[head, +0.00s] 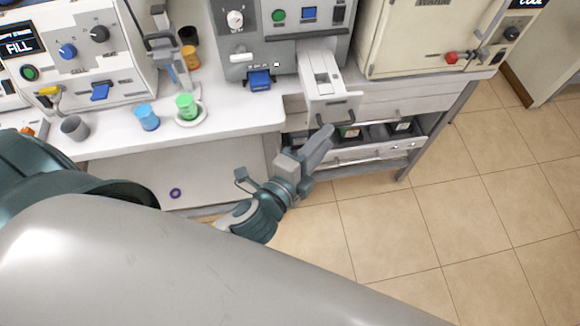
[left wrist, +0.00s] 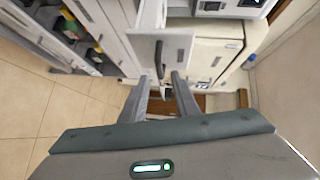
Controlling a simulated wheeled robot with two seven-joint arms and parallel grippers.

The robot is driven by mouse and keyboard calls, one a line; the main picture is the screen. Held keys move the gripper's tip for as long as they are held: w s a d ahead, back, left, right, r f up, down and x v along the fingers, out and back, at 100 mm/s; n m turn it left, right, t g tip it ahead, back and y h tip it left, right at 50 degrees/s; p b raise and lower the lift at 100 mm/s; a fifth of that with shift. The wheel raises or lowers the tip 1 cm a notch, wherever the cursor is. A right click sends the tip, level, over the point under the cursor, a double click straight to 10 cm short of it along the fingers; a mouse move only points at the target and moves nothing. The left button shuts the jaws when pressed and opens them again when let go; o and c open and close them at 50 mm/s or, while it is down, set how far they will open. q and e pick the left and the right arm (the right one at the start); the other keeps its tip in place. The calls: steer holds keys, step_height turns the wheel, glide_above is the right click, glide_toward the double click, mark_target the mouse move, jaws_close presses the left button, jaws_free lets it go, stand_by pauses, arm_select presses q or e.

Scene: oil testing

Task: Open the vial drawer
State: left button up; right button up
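A light grey drawer (head: 312,105) juts out of the front of the grey machine, with a dark handle on its front panel. The panel (left wrist: 178,50) and its curved handle (left wrist: 159,62) also show in the left wrist view. Below the counter, another drawer (head: 375,152) with a bar handle holds dark bins with coloured contents. No label shows which is the vial drawer. My left gripper (head: 328,133) is just below the jutting drawer's front. In the left wrist view, its fingers (left wrist: 160,78) are apart and empty, with the handle beyond the tips. My right gripper is out of view.
The grey machine (head: 285,50) stands on the white counter (head: 240,115). A blue cup (head: 147,117), a green cup (head: 187,106) and a grey cup (head: 74,128) stand to the left. A beige cabinet (head: 415,40) is at right. The tiled floor (head: 450,220) is clear.

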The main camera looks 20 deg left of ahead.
arm_select(q)
steer(key=v, duration=1.3)
steer(key=shift+d, duration=0.1)
stand_by(0.3)
steer(key=s+a+f+n+g+y+b, duration=0.1)
steer(key=f+n+g, duration=0.1)
steer(key=f, duration=1.2)
steer(key=s+a+f+n+g+b, duration=0.1)
steer(key=a+f+n+g, duration=0.15)
steer(key=f, duration=1.15)
steer(key=s+a+f+n+g+y, duration=0.1)
steer(key=f+g, duration=0.2)
steer(key=f, duration=1.1)
steer(key=s+a+f+n+g+b, duration=0.1)
steer(key=s+a+f+n+g, duration=0.2)
steer(key=f, duration=0.5)
steer(key=s+a+f+n+b, duration=0.1)
steer(key=s+a+f, duration=0.1)
steer(key=s+f, duration=0.45)
steer(key=s+a+f+n+g, duration=0.1)
steer(key=s+f+n+g, duration=0.1)
steer(key=s+f, duration=0.4)
steer(key=s+a+f+n+g+y, duration=0.1)
steer(key=s+a+f+n+g, duration=0.1)
steer(key=s+f+n, duration=0.2)
steer(key=s+f+b, duration=0.1)
steer(key=s+f, duration=0.2)
steer(key=shift+a+n, duration=0.2)
steer(key=shift+n, duration=0.15)
